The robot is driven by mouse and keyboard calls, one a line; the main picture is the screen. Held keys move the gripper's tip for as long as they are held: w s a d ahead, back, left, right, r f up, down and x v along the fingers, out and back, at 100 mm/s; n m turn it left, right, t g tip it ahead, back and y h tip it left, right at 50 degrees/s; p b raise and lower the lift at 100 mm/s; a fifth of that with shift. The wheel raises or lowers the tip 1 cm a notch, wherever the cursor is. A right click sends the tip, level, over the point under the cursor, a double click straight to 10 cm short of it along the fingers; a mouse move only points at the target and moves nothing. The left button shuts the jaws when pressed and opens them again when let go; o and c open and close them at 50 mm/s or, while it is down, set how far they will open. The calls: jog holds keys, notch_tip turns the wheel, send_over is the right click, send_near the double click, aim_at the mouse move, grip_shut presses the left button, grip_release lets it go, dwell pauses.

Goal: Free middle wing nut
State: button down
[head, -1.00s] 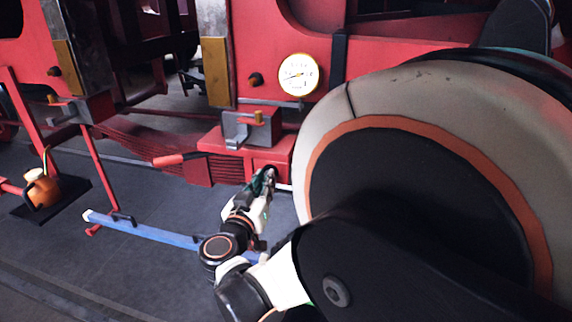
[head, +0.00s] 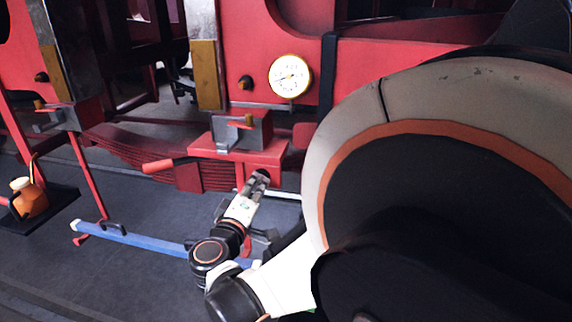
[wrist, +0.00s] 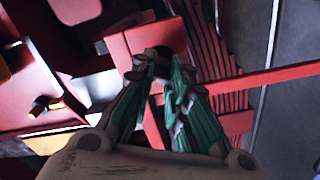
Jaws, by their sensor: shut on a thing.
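My gripper (head: 260,178) reaches up from the floor side to the underside of the red bracket (head: 235,158) below the gauge. In the wrist view my green-padded fingers (wrist: 172,62) are drawn together at the red bracket, on a small dark part. The fingers hide most of that part, so I cannot tell its shape or confirm that it is the middle wing nut. A similar clamp (head: 50,120) shows at the left.
A blue bar (head: 130,237) lies low at the left, and an orange oil can (head: 30,200) stands on a dark tray. A red handle (head: 158,166) juts out left of the bracket.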

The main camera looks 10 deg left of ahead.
jog(key=n, duration=0.4)
jog(key=shift+a+n, duration=0.1)
jog(key=shift+n, duration=0.2)
jog(key=shift+n+b, duration=0.4)
jog(key=shift+n, duration=1.8)
jog(key=c, duration=0.9)
grip_release()
